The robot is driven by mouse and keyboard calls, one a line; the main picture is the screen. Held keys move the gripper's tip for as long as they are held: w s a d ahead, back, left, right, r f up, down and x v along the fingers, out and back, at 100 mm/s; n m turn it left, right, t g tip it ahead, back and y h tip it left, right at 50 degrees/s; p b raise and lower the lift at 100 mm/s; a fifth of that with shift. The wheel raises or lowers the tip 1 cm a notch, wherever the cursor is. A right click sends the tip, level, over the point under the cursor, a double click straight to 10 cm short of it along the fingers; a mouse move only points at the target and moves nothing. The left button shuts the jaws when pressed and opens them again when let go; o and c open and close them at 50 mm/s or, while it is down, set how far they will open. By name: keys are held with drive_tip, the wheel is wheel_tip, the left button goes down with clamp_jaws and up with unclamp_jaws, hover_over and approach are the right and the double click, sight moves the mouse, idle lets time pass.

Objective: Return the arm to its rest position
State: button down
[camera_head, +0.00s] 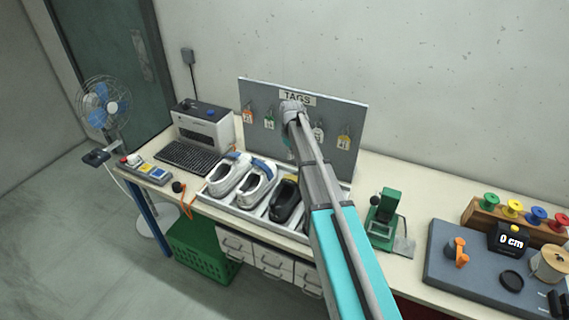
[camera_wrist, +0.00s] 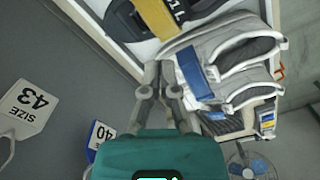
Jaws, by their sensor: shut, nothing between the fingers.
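My arm (camera_head: 340,235) reaches over the bench from the lower right toward the tag board, its far end in front of the board. My gripper (camera_wrist: 168,72) is shut and empty in the wrist view; in the head view the arm mostly hides it. In the wrist view, white shoes (camera_wrist: 235,58) with a blue band and a dark shoe with a yellow band (camera_wrist: 155,17) lie beyond the fingers. A white size 43 tag (camera_wrist: 28,106) and a blue-edged size 40 tag (camera_wrist: 102,135) are at the left.
The grey tag board (camera_head: 262,98) stands behind the shoe tray (camera_head: 213,198). A fan (camera_head: 104,103) stands at far left. Space above the right bench is open.

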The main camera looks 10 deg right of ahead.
drive_tip(key=s+f+m+b, duration=0.2)
drive_tip(key=s, duration=1.2)
drive_tip(key=s+a+f+m+b, duration=0.1)
drive_tip(key=s+f+m+b, duration=0.1)
drive_tip(key=s, duration=1.3)
drive_tip(key=shift+s+a+f+m+b, duration=0.15)
drive_tip(key=shift+a+f+m+b, duration=0.15)
drive_tip(key=shift+f+m+b, duration=0.1)
